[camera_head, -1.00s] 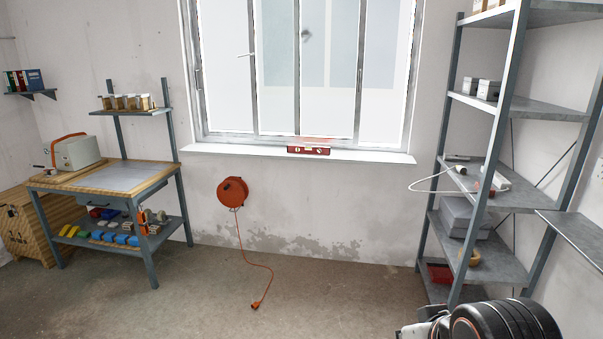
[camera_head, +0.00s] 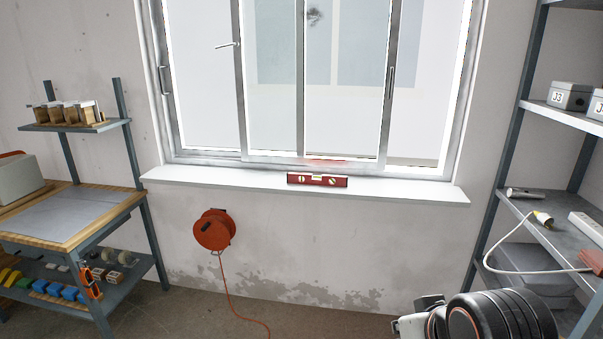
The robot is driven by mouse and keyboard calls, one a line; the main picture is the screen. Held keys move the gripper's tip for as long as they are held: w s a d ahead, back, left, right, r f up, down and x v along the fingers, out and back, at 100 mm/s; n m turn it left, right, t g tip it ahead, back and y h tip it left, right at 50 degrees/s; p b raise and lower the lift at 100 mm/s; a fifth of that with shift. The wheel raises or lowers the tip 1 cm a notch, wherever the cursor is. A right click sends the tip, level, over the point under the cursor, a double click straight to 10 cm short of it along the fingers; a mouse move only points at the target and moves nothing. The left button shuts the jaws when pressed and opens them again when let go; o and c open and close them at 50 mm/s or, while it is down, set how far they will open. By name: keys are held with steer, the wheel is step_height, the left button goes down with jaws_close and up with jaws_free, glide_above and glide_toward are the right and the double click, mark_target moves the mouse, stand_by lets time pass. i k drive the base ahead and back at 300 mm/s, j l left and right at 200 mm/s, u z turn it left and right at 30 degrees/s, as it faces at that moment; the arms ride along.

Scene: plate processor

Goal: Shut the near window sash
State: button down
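The window has a pale metal frame and sliding glass sashes. The near sash (camera_head: 310,159) stands in the middle of the opening, its bottom rail in front of the other sash. Its right stile carries a dark upright handle (camera_head: 390,82). A gap lies between this stile and the right jamb (camera_head: 460,90). The other sash sits to the left, with a handle (camera_head: 165,80) on its left stile, and partly overlaps the near one. The tops of both are cut off. Parts of my arm, black and white with orange rings, show at bottom right, away from the window. I cannot make out my gripper.
A red spirit level (camera_head: 317,180) lies on the white sill (camera_head: 220,180) below the near sash. An orange cable reel (camera_head: 213,230) hangs under the sill, its cord trailing down. A workbench (camera_head: 110,208) stands left, a metal shelf rack (camera_head: 508,130) right. Floor before the window looks mostly clear.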

mark_target(396, 9)
steer(key=i, duration=2.1)
